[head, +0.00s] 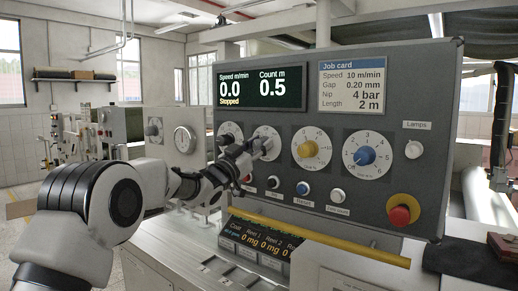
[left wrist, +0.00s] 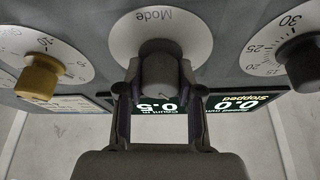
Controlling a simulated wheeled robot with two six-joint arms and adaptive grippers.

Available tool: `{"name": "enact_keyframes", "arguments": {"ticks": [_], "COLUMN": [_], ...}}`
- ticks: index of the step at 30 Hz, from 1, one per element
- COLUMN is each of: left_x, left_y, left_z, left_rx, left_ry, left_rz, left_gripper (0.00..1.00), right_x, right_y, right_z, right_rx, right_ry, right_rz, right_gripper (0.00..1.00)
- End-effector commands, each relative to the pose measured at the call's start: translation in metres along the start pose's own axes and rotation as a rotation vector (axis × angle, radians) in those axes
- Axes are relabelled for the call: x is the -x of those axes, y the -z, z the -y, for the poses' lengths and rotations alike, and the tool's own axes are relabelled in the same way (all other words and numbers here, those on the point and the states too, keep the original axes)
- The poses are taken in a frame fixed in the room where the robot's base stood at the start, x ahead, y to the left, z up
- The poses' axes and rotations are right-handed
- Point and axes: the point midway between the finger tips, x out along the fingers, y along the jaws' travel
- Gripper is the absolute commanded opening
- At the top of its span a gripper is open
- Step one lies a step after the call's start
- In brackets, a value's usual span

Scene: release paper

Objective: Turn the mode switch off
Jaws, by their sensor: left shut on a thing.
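The mode switch is a dark grey knob on a round white plate (head: 277,132) on the grey control panel. In the left wrist view the picture is upside down, and the plate (left wrist: 195,35) reads "Mode" with the knob (left wrist: 160,47) at its middle. My left gripper (head: 258,148) reaches the panel from the left and is shut on this knob, one finger on each side. It also shows in the left wrist view (left wrist: 158,78). The fingers hide part of the knob, and I cannot read its setting. My right gripper is not in view.
The display (head: 260,88) reads 0.0 m/min, "Stopped", and 0.5 m. A yellow knob (head: 307,149) and a blue knob (head: 365,155) stand to the right. Several push buttons sit below. A red emergency button (head: 400,215) and a yellow bar (head: 320,238) are lower right.

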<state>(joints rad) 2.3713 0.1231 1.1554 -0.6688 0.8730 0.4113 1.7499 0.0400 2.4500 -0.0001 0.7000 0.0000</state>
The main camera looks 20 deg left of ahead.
Motion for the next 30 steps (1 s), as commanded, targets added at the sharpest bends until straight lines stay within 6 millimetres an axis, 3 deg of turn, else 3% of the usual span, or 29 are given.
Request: {"name": "enact_keyframes", "arguments": {"ticks": [15, 30], "left_x": [-0.0002, -0.0001], "left_y": [0.0011, 0.0006], "left_z": [-0.0001, -0.0008], "left_rx": [-0.334, -0.400], "left_ry": [-0.138, -0.165], "left_rz": [-0.001, -0.001], "left_gripper": [0.01, 0.01], "right_x": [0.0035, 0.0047], "right_y": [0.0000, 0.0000], "right_z": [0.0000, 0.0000], "right_rx": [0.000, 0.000], "right_ry": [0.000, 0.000], "right_rz": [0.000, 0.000], "right_gripper": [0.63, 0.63]}}
